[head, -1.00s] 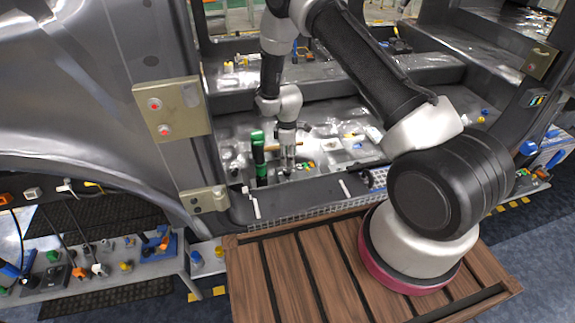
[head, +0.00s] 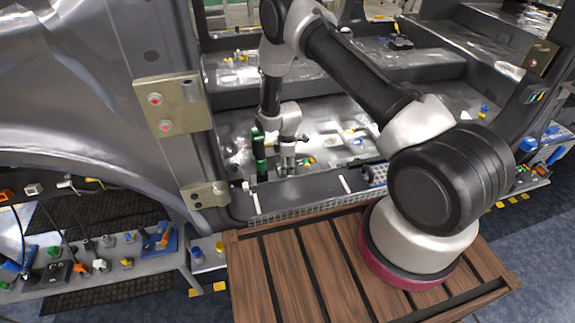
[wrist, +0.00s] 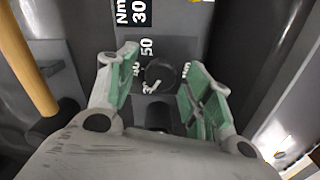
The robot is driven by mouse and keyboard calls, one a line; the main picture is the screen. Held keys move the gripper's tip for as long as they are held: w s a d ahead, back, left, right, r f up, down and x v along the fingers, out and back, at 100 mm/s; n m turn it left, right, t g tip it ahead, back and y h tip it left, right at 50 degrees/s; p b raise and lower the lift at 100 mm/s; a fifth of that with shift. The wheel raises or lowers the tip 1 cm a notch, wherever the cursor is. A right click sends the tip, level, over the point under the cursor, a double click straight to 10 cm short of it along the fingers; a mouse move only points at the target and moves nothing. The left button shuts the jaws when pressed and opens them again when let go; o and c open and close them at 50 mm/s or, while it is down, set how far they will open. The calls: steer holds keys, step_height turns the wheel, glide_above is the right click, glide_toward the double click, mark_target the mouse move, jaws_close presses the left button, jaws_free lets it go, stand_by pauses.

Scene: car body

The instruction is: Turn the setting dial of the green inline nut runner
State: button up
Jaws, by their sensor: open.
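In the wrist view the setting dial (wrist: 158,76) is a round black knob with a white mark, set on a dark grey face with white numbers around it. My gripper (wrist: 158,84) is open, with one green-padded finger on each side of the dial. Gaps show between the pads and the dial, and nothing is held. In the head view the green inline nut runner (head: 259,152) stands upright in the car body's door opening. My gripper (head: 288,160) points down just to its right. The dial cannot be made out in the head view.
Several small loose items are on the car floor behind. In the wrist view a tan rod-like handle (wrist: 28,62) is at the left.

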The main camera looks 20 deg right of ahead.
steer(key=shift+c, duration=0.4)
steer(key=c, duration=0.9)
steer(key=shift+c, duration=0.2)
steer(key=m, duration=0.5)
steer(key=shift+m, duration=0.3)
steer(key=m, duration=0.6)
steer(key=o, duration=1)
